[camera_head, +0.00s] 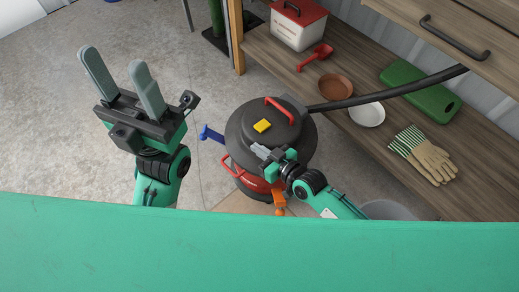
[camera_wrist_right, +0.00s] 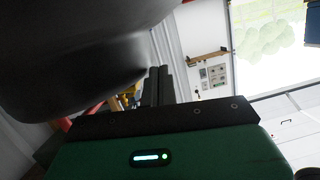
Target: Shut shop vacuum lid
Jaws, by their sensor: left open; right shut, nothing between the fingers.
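The shop vacuum stands on the floor in the head view, with a dark round lid (camera_head: 285,135) that has a red handle and a yellow piece on top. Its red front (camera_head: 246,178) shows below the lid. I cannot tell whether the lid sits fully down. My right gripper (camera_head: 258,151) is shut and empty at the lid's near edge; contact is unclear. In the right wrist view a dark curved surface (camera_wrist_right: 70,50), likely the lid, is close above the shut fingers (camera_wrist_right: 160,85). My left gripper (camera_head: 115,62) is open and empty, left of the vacuum.
A black hose (camera_head: 390,92) runs from the vacuum toward the wooden shelf. The shelf holds a red-lidded box (camera_head: 297,30), red scoop (camera_head: 317,57), brown bowl (camera_head: 335,87), white bowl (camera_head: 367,113), green board (camera_head: 420,90) and gloves (camera_head: 425,155). Floor at left is clear.

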